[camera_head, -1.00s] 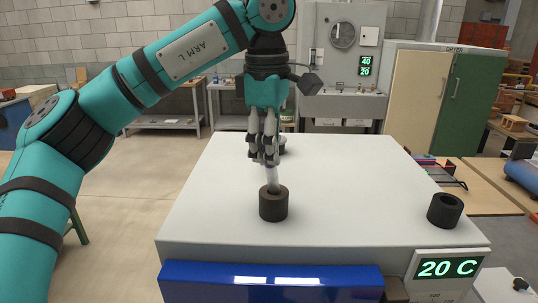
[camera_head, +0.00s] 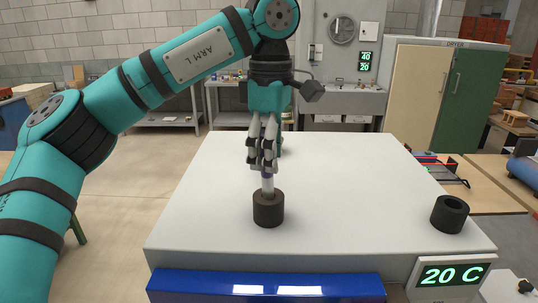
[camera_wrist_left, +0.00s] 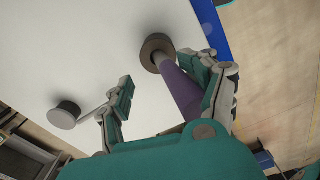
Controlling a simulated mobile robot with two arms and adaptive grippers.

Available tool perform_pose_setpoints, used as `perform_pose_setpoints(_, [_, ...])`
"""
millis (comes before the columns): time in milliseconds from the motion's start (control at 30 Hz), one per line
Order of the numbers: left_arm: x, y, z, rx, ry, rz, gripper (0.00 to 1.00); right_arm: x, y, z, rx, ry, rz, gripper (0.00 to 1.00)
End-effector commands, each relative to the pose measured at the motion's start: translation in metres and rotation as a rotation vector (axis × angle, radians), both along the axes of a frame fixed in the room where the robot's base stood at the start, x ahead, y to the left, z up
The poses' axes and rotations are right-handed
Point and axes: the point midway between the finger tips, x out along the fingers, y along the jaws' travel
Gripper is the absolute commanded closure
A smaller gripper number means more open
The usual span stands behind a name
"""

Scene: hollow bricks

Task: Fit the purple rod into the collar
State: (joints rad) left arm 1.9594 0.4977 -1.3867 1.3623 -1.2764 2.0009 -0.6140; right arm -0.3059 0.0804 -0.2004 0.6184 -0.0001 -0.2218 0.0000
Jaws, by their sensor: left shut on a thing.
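The purple rod (camera_head: 267,183) is upright in my left gripper (camera_head: 263,166). In the head view its lower part looks pale grey, with a purple band just under the fingers. The left wrist view shows its purple body (camera_wrist_left: 178,88) between my left gripper's fingers (camera_wrist_left: 168,95), close against the right-hand one. A black collar (camera_head: 268,210) stands on the white table directly below. The rod's lower end meets the collar's top opening; how deep it sits is hidden. The collar also shows in the wrist view (camera_wrist_left: 152,46). My right gripper is not in view.
A second black hollow ring (camera_head: 449,215) lies near the table's right edge. A dark cylinder is partly hidden behind my gripper; a dark cylinder with a grey top (camera_wrist_left: 63,117) shows in the wrist view. The white table (camera_head: 350,190) is otherwise largely clear. A 20 C display (camera_head: 450,275) is at front right.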

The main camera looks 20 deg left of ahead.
Motion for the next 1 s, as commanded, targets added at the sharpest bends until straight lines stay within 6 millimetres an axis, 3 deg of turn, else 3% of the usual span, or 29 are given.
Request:
perform_pose_setpoints(200, [0.002,0.002,0.055,0.000,-0.018,0.011,0.57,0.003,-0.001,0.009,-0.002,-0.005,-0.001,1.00])
perform_pose_setpoints(433, [0.001,0.002,0.099,-0.001,-0.012,0.009,0.57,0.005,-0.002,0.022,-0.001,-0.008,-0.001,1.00])
perform_pose_setpoints(600, [0.001,0.002,0.111,-0.001,-0.010,0.007,0.57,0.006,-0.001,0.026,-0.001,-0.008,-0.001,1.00])
perform_pose_setpoints(900, [0.001,0.002,0.113,-0.003,-0.008,0.005,0.57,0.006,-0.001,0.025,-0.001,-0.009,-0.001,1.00])
perform_pose_setpoints(1000, [0.001,0.002,0.113,-0.003,-0.008,0.005,0.44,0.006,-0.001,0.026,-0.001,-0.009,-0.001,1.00])
